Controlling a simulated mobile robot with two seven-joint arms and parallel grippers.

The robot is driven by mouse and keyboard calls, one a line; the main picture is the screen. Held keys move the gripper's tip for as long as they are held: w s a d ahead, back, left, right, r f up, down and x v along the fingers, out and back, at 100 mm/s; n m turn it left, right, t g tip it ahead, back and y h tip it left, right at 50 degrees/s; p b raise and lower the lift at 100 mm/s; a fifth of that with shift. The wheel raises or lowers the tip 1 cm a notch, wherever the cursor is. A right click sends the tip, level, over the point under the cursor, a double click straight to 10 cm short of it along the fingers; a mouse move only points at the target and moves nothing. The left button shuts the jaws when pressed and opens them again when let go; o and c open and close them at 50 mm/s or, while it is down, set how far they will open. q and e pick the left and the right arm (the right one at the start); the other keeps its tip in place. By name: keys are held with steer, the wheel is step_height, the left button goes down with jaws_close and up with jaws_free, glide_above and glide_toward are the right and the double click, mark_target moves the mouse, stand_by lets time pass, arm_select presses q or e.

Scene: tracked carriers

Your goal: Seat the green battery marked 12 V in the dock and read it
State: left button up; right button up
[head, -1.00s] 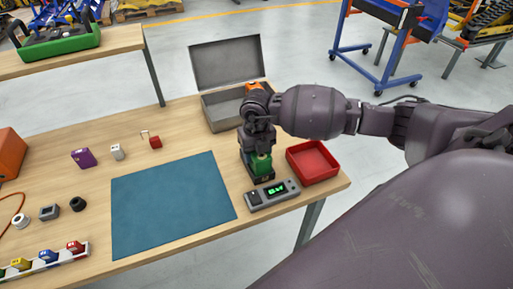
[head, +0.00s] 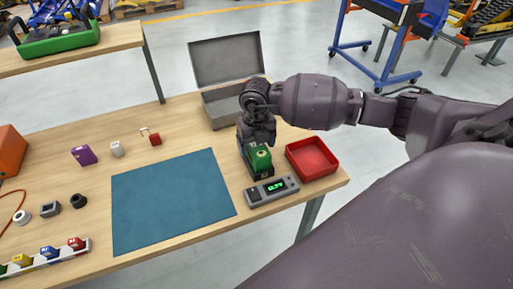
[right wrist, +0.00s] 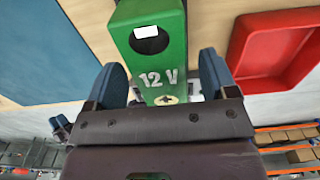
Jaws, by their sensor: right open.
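The green battery (head: 258,158) stands upright in the dark dock (head: 261,174) near the table's right front edge. Its "12 V" mark shows in the right wrist view (right wrist: 150,45). The grey reader (head: 271,191) in front of the dock has a lit green display with digits that seem to start with 12; the rest is too small to be sure. My right gripper (head: 257,135) is open just behind and above the battery. In the right wrist view its two blue-padded fingers (right wrist: 160,75) are spread, with the battery beyond and between them.
A red tray (head: 312,158) stands right of the dock and an open grey case (head: 225,70) behind it. A blue mat (head: 172,200) lies clear to the left. Small coloured blocks and a white rack (head: 50,262) sit farther left.

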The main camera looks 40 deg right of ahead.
step_height(320, 180, up, 9)
steer(key=shift+f, duration=0.1)
steer(key=shift+r+p, duration=0.3)
steer(key=shift+r, duration=0.25)
steer(key=shift+f, duration=0.1)
